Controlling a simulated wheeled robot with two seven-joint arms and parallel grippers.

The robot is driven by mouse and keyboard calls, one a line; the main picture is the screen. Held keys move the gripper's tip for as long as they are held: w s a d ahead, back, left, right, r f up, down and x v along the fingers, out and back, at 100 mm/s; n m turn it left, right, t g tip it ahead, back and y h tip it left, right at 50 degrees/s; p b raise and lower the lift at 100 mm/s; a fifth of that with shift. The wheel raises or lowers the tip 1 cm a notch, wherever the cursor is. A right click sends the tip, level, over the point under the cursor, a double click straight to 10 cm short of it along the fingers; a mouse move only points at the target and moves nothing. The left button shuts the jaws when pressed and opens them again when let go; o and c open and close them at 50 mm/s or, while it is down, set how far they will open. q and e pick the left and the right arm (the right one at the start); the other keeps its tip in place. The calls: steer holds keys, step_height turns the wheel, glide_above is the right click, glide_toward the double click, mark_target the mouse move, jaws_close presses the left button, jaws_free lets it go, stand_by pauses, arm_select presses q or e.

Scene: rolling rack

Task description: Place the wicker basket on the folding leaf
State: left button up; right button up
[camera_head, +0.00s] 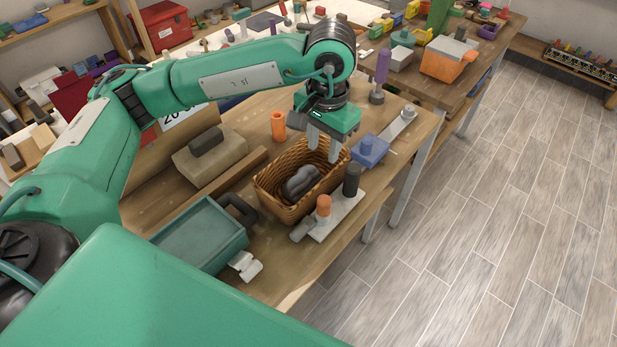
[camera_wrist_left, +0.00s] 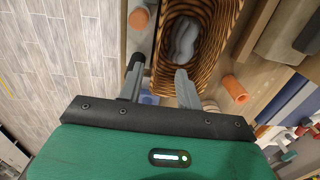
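The wicker basket (camera_head: 272,198) stands on the wooden workbench with a dark grey lumpy object (camera_head: 300,183) inside. My left gripper (camera_head: 323,145) points down over the basket's far end, fingers apart and nothing clamped. In the left wrist view, the basket (camera_wrist_left: 222,42) fills the upper middle, with my left fingers (camera_wrist_left: 160,85) at its near end. One finger is outside its left wall and the other is by its near end; I cannot tell whether they touch the wicker. I cannot make out a folding leaf for certain. My right gripper is not in view.
A teal tray (camera_head: 205,240) lies left of the basket. A plate with an orange peg (camera_head: 323,207) and a black cylinder (camera_head: 351,180) stands close on its right. A blue block (camera_head: 369,152) and an orange cup (camera_head: 278,126) are near its far end. Open floor lies right.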

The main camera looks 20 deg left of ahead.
mark_target(322, 180)
arm_select(q)
steer(key=f+p, duration=0.1)
steer(key=f, duration=0.3)
steer(key=f+p, duration=0.1)
steer(key=f, duration=0.3)
steer(key=shift+a+f, duration=0.2)
steer(key=shift+f, duration=0.1)
steer(key=shift+d+f+p, duration=0.15)
steer(key=shift+f+p, duration=0.4)
step_height(322, 180, down, 3)
steer(key=shift+w+f+p, duration=0.15)
steer(key=shift+f+p, duration=0.05)
steer(key=shift+p, duration=0.6)
steer(key=shift+d+f, duration=0.1)
steer(key=shift+f, duration=0.3)
jaws_close()
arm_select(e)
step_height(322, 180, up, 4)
